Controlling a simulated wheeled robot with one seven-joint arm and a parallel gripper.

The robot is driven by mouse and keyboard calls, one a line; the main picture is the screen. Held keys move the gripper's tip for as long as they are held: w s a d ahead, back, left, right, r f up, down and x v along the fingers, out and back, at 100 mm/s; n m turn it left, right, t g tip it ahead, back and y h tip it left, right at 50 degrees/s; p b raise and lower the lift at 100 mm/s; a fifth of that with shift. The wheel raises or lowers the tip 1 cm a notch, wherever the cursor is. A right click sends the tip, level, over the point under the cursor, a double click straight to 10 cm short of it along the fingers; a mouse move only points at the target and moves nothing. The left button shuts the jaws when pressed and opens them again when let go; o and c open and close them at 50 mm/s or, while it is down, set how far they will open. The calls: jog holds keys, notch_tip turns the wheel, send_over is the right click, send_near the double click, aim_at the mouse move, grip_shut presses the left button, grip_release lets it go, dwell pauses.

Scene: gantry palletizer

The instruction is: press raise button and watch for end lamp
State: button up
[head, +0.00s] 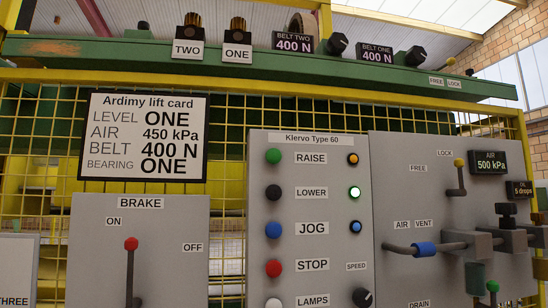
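The control panel (315,235), titled Klervo Type 60, stands in the lower middle of the head view. The green raise button (273,156) is at its upper left, beside the RAISE label. To the right of the labels is a column of three lamps. The top orange lamp (352,158) looks unlit or dim. The middle lamp (354,192), in the LOWER row, glows bright whitish green. The bottom blue lamp (354,225) looks unlit. None is labelled as the end lamp. My gripper is not in view.
Black, blue, red and white buttons sit below the raise button. Left is the brake panel (170,275), its red-knobbed lever (131,244) near ON. Right, a valve panel carries an AIR display (490,162) reading 500 kPa; the lift card (145,137) says 450 kPa. Yellow mesh stands behind.

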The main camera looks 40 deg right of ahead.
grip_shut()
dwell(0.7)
